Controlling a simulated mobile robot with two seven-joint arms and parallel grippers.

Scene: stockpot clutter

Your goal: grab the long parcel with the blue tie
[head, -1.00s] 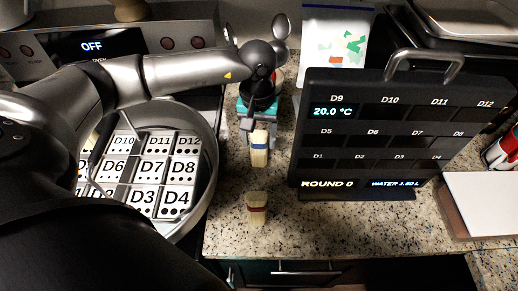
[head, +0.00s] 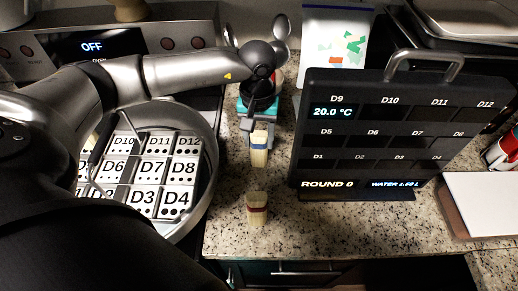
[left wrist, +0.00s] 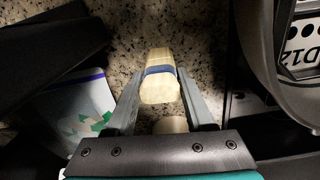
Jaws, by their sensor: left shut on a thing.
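The long pale parcel with a blue tie (head: 259,157) stands upright on the counter or just above it; I cannot tell which. My left gripper (head: 259,138) reaches it from behind and is shut on it. In the left wrist view the parcel (left wrist: 160,88) sits between the two fingers, its blue band showing across it. A similar pale parcel with a dark red tie (head: 257,217) stands nearer the counter's front edge, apart from the gripper. My right gripper is out of view.
A large pot (head: 205,205) with labelled tiles such as D7 (head: 152,170) is at left. A dark display panel (head: 390,150) stands at right. A white board (head: 485,203) lies far right. Speckled counter (head: 330,222) is clear in front of the panel.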

